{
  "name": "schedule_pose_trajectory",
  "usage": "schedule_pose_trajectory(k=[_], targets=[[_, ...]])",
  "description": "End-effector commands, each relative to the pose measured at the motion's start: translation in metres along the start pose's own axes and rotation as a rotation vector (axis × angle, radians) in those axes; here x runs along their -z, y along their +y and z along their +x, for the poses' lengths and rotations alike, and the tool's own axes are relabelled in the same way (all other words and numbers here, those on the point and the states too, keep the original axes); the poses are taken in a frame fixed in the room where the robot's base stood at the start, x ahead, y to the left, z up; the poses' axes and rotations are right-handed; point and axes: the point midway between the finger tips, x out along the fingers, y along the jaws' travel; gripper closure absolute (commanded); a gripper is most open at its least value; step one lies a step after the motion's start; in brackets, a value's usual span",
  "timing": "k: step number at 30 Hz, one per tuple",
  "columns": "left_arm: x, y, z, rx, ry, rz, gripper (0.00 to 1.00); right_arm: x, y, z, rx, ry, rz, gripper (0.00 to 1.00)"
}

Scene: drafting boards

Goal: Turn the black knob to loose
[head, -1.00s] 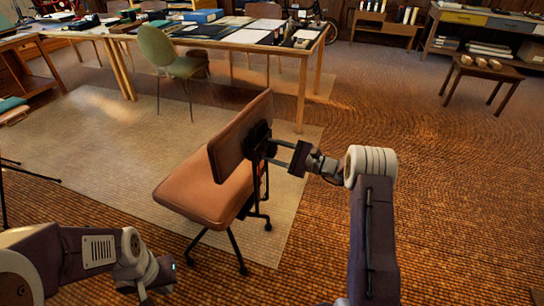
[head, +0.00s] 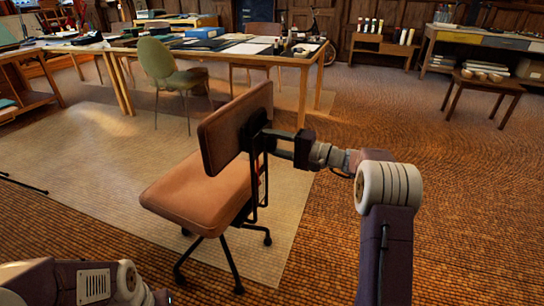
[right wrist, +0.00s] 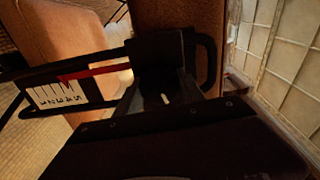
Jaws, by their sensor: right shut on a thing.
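The brown office chair (head: 195,195) stands with its backrest (head: 228,125) toward my right arm. A black bracket and post (head: 254,175) run behind the backrest. My right gripper (head: 272,138) reaches in from the right and is shut on the black knob behind the backrest. The fingers largely hide the knob in the head view. In the right wrist view the dark knob (right wrist: 155,60) sits between the fingers, close to the brown backrest. A white scale label (right wrist: 58,97) with black marks and a red pointer (right wrist: 92,73) lies left of it; its lettering is unreadable.
The chair stands on a pale rug (head: 80,165). A long table (head: 230,50) with papers and a green chair (head: 168,72) are behind it. Open floor lies right of my arm.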

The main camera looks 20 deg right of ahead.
Motion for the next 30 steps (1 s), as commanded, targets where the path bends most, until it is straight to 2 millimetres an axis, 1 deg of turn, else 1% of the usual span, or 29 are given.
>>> schedule_pose_trajectory(k=[1,9,15,21,30], targets=[[-0.002,0.0,0.019,0.0,0.0,0.0,1.0,-0.001,0.009,0.0,0.001,0.0,-0.046,0.95],[-0.007,-0.001,0.068,0.0,0.0,0.0,1.0,-0.001,0.008,0.0,0.001,0.001,-0.3,0.95],[-0.01,-0.002,0.097,0.0,0.0,0.0,1.0,-0.001,0.006,0.0,0.001,0.0,-0.469,0.95],[-0.012,-0.002,0.117,0.0,0.0,0.0,1.0,-0.001,0.004,0.0,0.001,0.0,-0.601,0.95],[-0.014,-0.003,0.133,0.0,0.0,0.0,1.0,0.0,0.001,0.0,0.001,0.001,-0.715,0.95]])
